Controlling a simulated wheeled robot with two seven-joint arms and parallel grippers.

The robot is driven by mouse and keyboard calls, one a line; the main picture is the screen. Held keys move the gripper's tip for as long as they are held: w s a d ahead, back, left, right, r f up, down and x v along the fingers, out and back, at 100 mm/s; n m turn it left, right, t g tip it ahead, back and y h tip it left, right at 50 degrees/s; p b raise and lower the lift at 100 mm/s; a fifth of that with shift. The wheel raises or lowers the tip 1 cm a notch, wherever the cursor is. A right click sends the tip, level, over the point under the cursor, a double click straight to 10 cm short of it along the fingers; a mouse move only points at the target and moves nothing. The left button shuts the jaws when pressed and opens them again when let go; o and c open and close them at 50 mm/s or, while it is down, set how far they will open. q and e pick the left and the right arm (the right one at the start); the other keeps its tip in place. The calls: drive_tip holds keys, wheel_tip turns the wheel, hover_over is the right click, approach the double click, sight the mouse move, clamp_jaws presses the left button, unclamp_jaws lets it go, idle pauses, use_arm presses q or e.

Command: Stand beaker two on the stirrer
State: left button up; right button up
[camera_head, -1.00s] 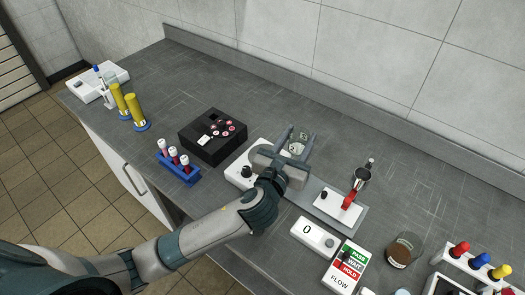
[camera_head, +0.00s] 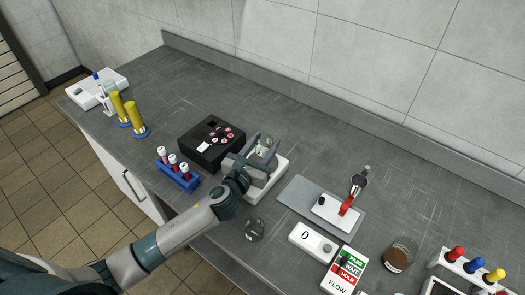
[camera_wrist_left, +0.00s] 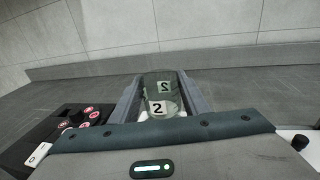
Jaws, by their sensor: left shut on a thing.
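Beaker two, a clear glass beaker (camera_head: 266,146) with a black "2" on a white label, is between the fingers of my left gripper (camera_head: 263,149). In the left wrist view the beaker (camera_wrist_left: 162,92) shows upright between both fingers (camera_wrist_left: 160,100), which are shut on it. The stirrer (camera_head: 270,187), a white flat unit, lies below and partly behind the gripper, which hides much of it. I cannot tell whether the beaker's base touches the stirrer's top. My right gripper is not in view.
A blue rack of capped tubes (camera_head: 178,178) is nearer the edge. Another glass beaker (camera_head: 254,230) stands in front.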

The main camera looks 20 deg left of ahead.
sight(259, 156)
use_arm(q)
drive_tip(key=shift+w+a+f, duration=0.1)
drive_tip(key=shift+a+f, duration=0.15)
drive_tip(key=shift+a, duration=0.1)
drive_tip(key=shift+f, duration=2)
drive_tip(key=shift+f, duration=0.15)
drive_tip(key=o, duration=1.2)
drive_tip(key=shift+c, duration=0.2)
